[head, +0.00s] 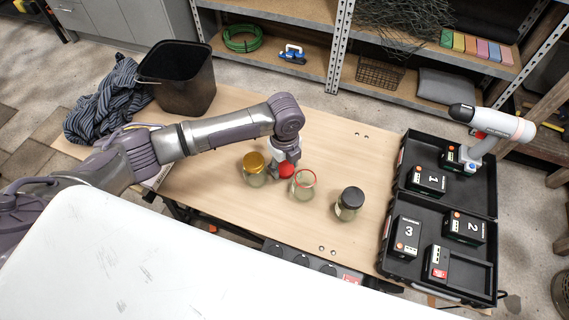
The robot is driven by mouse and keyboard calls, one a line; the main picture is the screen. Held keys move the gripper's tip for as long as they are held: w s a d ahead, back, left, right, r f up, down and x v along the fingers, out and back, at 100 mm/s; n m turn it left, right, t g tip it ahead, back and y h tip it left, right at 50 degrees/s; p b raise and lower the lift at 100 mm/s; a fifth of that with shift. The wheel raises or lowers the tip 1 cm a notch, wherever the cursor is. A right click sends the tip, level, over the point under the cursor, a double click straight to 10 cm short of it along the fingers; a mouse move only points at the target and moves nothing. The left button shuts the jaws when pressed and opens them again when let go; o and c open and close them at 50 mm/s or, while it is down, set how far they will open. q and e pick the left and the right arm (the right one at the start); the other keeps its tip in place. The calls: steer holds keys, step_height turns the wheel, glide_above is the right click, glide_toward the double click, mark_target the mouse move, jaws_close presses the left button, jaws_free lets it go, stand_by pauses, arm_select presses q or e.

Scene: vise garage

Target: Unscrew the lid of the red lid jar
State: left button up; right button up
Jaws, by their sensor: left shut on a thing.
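My left gripper (283,160) points down over the workbench and is shut on a red lid (286,170). The lid is beside and slightly above left of a clear glass jar (303,187) with a red ring around its top. This jar stands upright, and its mouth looks open, with the inside showing through the ring. A jar with a yellow lid (254,167) stands just left of the gripper. A jar with a black lid (349,203) stands to the right. My right gripper is not in view.
The wooden workbench (225,200) is clear around the jars. A black bin (181,78) and a striped cloth (108,98) lie at its back left. A black case (399,183) with numbered batteries and a drill (495,125) are on the right.

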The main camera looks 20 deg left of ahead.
mark_target(285, 168)
arm_select(q)
steer(key=o, duration=1)
steer(key=shift+f, duration=0.1)
step_height(285, 168, up, 12)
steer(key=shift+r, duration=0.15)
